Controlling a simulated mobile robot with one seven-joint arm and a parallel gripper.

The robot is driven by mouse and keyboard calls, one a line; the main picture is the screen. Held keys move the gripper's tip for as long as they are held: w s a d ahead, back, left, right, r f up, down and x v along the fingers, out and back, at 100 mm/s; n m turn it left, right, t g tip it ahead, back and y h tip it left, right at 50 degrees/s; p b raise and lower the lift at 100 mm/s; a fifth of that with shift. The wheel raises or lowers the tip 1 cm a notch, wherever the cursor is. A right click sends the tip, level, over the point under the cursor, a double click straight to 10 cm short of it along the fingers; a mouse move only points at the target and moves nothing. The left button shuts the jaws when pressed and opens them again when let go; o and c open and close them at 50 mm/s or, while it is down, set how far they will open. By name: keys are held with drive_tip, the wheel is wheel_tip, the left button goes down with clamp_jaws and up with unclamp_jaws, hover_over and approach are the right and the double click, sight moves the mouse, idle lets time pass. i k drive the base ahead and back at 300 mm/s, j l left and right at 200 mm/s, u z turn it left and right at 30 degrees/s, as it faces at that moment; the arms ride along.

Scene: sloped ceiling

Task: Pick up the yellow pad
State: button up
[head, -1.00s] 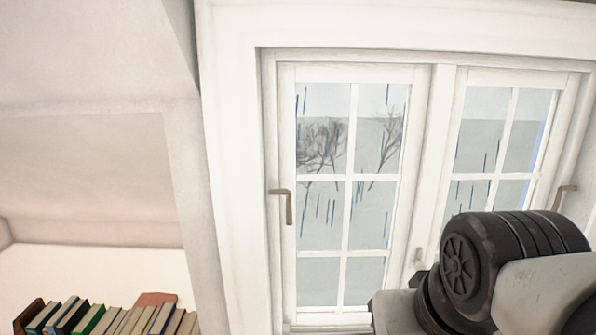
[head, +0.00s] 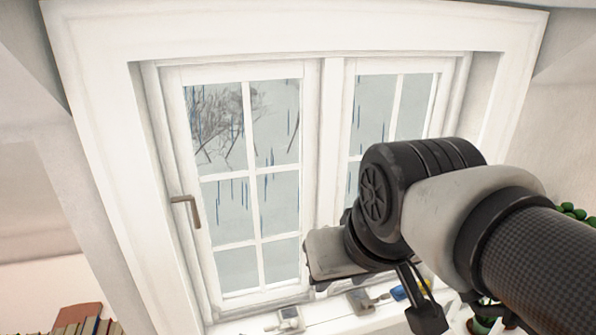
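No yellow pad can be made out for certain. A small yellow patch (head: 426,285) shows at the windowsill in the head view, beside a blue item (head: 399,293) and mostly hidden behind my arm. My gripper (head: 462,318) is at the lower right of the view, in front of the sill. Its dark parts run down to the bottom edge and are partly cut off, so I cannot tell its opening or whether it holds anything.
A white window frame (head: 106,165) with a handle (head: 188,210) fills the middle. A small pale device (head: 290,319) and a grey item (head: 361,300) are on the sill. Books (head: 80,322) are at the lower left, and a green plant (head: 574,211) is at the right.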

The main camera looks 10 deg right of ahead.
sight(427, 282)
drive_tip(key=i+l+z, duration=0.15)
drive_tip(key=l+z, duration=0.15)
drive_tip(key=l, duration=0.15)
drive_tip(key=i+l+z, duration=0.25)
drive_tip(key=l, duration=0.15)
drive_tip(key=i+l+z, duration=0.15)
drive_tip(key=l+z, duration=0.15)
drive_tip(key=l+u, duration=0.1)
drive_tip(key=u, duration=1.7)
drive_tip(key=z, duration=1.8)
